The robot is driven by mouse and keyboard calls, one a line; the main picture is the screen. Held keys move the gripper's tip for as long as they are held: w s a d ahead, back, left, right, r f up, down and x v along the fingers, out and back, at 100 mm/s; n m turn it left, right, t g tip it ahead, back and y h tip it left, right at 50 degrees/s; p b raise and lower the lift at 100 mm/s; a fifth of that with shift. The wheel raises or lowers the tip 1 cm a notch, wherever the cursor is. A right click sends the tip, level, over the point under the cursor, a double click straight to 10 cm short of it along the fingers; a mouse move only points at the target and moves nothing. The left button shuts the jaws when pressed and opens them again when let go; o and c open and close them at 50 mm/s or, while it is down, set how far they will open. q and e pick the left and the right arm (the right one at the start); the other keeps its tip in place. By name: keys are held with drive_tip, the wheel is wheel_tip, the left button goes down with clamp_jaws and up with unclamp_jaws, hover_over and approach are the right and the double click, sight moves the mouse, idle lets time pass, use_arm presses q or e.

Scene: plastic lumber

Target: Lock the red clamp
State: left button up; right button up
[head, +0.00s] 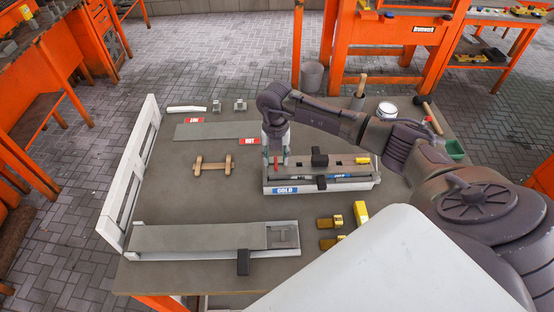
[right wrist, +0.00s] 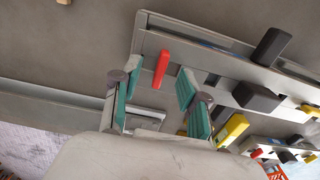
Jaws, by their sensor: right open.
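The red clamp (right wrist: 162,66) shows in the right wrist view as a red handle standing on the grey fixture, near its left end. In the head view a small part of the red clamp (head: 276,163) shows below my right gripper (head: 275,150). The fixture (head: 316,184) carries a blue COLD label on its front. In the right wrist view my right gripper (right wrist: 155,98) is open, with teal finger pads on either side of the red handle's line and a gap to it. I cannot tell whether they touch it. My left gripper is not in view.
A black clamp (head: 319,158) and a yellow piece (head: 362,161) are on the fixture. A long grey board (head: 190,237) lies in front, with a black clamp (head: 243,262). A wooden piece (head: 212,166) lies left. Yellow parts (head: 361,212) lie at the front right.

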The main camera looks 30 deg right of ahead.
drive_tip(key=shift+r+p, duration=1.95)
drive_tip(key=shift+r, duration=1.25)
